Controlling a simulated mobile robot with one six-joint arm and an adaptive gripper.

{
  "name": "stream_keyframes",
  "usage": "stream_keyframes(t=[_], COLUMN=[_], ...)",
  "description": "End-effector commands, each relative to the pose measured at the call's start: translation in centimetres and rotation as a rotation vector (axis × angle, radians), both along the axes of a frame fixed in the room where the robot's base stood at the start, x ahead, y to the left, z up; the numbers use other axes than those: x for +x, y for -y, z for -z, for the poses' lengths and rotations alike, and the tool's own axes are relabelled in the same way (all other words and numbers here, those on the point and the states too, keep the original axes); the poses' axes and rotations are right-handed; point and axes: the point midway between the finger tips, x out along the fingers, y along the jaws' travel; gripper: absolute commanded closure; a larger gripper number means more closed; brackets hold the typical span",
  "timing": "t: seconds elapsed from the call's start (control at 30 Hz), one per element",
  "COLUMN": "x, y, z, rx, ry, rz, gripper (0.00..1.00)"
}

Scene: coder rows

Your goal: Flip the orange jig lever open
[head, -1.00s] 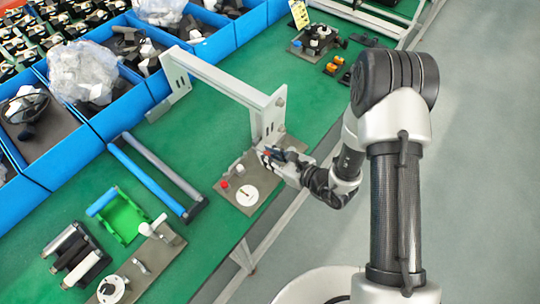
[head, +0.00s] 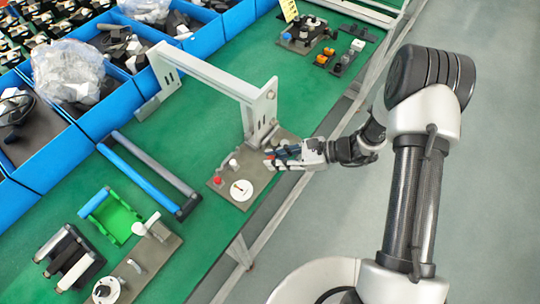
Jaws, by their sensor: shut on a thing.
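The jig is a grey-brown plate (head: 221,193) at the table's right edge, with a red knob (head: 217,180), a white peg (head: 233,164) and a white disc (head: 241,190). My gripper (head: 272,159) is over the plate's right part, beside the foot of a grey frame. Its fingers point left and are shut on a small part. A red-orange bit and dark blue bits show at the fingertips. This part seems to be the jig lever, mostly hidden by the fingers; its angle cannot be told.
The grey frame (head: 215,80) arches over the green table (head: 190,130) close behind my gripper. A blue-and-grey bar frame (head: 147,165) lies left of the jig. Blue bins (head: 110,115) line the far side. Another fixture with orange parts (head: 328,52) stands at the top right.

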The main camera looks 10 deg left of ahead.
Motion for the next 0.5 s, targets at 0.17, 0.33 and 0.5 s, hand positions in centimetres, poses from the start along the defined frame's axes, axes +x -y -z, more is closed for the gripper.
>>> stream_keyframes(t=[0.17, 0.33, 0.5], x=[0.1, 0.0, 0.0], y=[1.0, 1.7, 2.1], z=[0.1, 0.1, 0.0], rx=[-0.001, 0.001, 0.002], ry=[0.003, 0.002, 0.000], rz=[-0.124, -0.209, -0.259], gripper=[1.00, 1.00, 1.00])
